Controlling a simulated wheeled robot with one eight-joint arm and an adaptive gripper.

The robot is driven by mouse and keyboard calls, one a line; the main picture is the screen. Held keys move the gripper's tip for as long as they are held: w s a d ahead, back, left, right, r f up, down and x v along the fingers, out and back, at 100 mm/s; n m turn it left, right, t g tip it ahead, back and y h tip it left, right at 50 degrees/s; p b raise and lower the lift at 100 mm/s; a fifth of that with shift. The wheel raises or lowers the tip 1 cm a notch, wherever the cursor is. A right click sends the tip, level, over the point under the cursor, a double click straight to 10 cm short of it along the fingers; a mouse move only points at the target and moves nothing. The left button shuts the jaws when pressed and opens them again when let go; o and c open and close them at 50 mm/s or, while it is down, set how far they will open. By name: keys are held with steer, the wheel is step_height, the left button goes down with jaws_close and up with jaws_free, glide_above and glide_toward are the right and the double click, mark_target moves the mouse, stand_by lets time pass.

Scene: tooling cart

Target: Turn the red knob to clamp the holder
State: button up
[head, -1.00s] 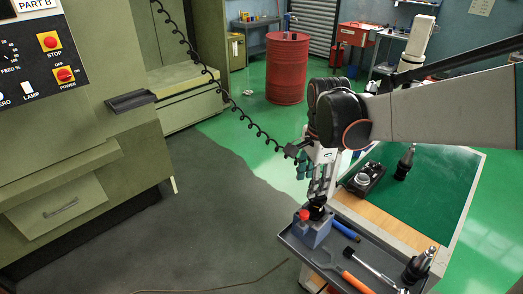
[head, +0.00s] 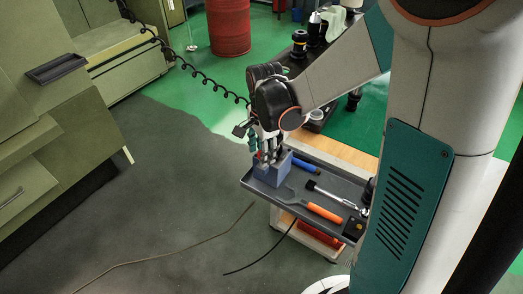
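The blue clamping block (head: 268,174) stands on the left end of the grey tool tray. A small patch of the red knob (head: 258,155) shows at the block's upper left, mostly covered by my gripper. My gripper (head: 266,154) points down, with its fingers right at the knob and the top of the block. The fingers are small and overlap the knob, so I cannot tell whether they touch it or have closed on it. The holder in the block is hidden behind or among the fingers.
On the tray (head: 246,184) lie a blue-handled tool (head: 306,166), an open-ended spanner (head: 284,194), an orange-handled tool (head: 324,213) and a ratchet (head: 335,194). Black tool holders (head: 299,43) stand behind my arm. Floor left of the cart is free except for a cable (head: 190,245).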

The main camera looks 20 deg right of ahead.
jaws_close()
steer(key=shift+n, duration=0.4)
steer(key=n, duration=0.5)
steer(key=shift+d+n+b, duration=0.1)
steer(key=shift+n+b, duration=0.2)
steer(key=n, duration=0.6)
steer(key=shift+n, duration=0.4)
stand_by(0.3)
jaws_free()
